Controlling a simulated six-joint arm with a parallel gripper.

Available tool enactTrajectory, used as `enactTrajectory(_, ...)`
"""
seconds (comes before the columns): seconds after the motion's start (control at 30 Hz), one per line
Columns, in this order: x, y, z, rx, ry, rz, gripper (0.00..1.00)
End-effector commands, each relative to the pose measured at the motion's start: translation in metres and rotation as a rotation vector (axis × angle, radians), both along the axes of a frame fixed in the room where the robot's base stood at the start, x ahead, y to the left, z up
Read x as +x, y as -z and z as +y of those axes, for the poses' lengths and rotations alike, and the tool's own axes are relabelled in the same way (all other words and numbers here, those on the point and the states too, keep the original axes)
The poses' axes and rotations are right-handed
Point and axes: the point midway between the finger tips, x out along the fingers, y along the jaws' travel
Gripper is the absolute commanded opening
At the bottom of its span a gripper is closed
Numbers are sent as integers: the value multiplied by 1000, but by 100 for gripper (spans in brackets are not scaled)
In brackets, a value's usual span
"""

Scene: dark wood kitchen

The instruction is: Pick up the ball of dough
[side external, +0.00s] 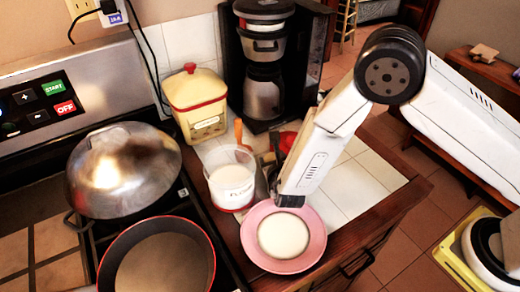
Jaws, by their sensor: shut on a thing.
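The ball of dough (283,237) is a pale, round, flattish mass on a pink plate (251,254). The plate lies on the white tiled counter beside the stove. My gripper (288,203) reaches down from the upper right, with its dark tip at the back edge of the dough. It is shut on the dough. The fingers are small and mostly hidden by the white gripper body. The dough still appears within the plate's rim; I cannot tell whether it is clear of the plate.
A measuring cup of white powder (232,180) stands just left of my gripper. A coffee maker (264,65) and a yellow canister (196,105) stand behind. A frying pan (160,265) and a domed lid (122,170) are on the stove. Bare tiles (355,190) lie to the right.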

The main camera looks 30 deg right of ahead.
Motion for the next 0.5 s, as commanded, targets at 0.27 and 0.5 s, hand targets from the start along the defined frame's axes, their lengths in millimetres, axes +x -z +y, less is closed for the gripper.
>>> enactTrajectory(0.27, 0, -2, 0, 1, 0, -1, 13)
enactTrajectory(0.5, 0, -15, 0, 1, 0, -3, 13)
